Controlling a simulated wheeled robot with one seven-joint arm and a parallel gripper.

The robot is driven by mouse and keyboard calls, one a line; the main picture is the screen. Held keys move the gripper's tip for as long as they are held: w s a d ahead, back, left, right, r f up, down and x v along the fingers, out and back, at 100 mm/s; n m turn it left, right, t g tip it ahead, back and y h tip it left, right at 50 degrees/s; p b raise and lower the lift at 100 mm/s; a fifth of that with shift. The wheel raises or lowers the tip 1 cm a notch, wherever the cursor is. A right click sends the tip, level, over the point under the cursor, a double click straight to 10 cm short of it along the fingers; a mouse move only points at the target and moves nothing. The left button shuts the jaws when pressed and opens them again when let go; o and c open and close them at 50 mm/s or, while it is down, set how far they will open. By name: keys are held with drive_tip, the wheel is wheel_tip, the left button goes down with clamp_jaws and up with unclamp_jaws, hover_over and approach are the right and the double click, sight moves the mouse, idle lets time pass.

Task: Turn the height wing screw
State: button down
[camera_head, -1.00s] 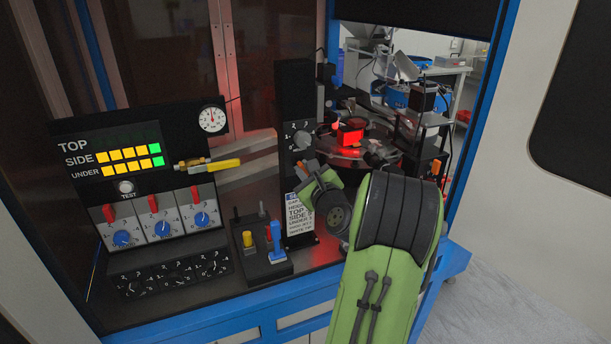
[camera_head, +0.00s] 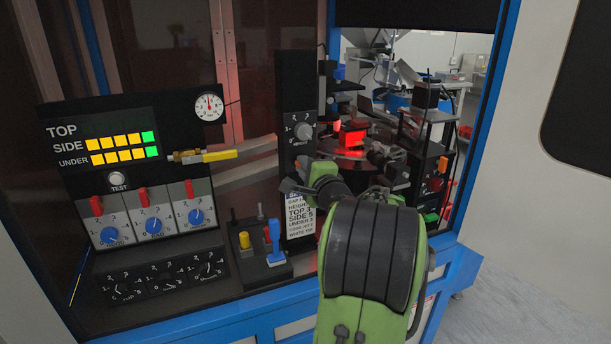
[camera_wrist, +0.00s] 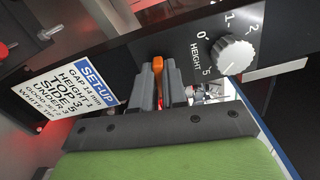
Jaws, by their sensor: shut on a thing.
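The height wing screw is an orange wing (camera_wrist: 158,68) on the dark post, seen in the wrist view. My gripper (camera_wrist: 158,82) has its two grey fingers shut on it, one on each side. The post (camera_head: 295,85) also carries a grey HEIGHT dial knob (camera_wrist: 233,55) with a printed scale, to the right of the fingers in the wrist view.
A SET-UP card (camera_wrist: 62,88) on the post lists gap, height and other settings. At left stands a panel (camera_head: 125,110) with lamps, knobs and red levers. A small switch box (camera_head: 262,266) sits close by. A red-lit disc station (camera_head: 352,139) is behind the post.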

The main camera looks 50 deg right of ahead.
drive_tip(key=shift+f+n+b, duration=0.15)
drive_tip(key=shift+n+b, duration=0.3)
drive_tip(key=shift+n, duration=0.15)
drive_tip(key=c, duration=1.2)
unclamp_jaws()
drive_tip(key=shift+s, duration=0.1)
drive_tip(key=b+v, duration=0.2)
drive_tip(key=v, duration=1.3)
drive_tip(key=shift+s+a, duration=0.2)
drive_tip(key=shift+s, duration=0.05)
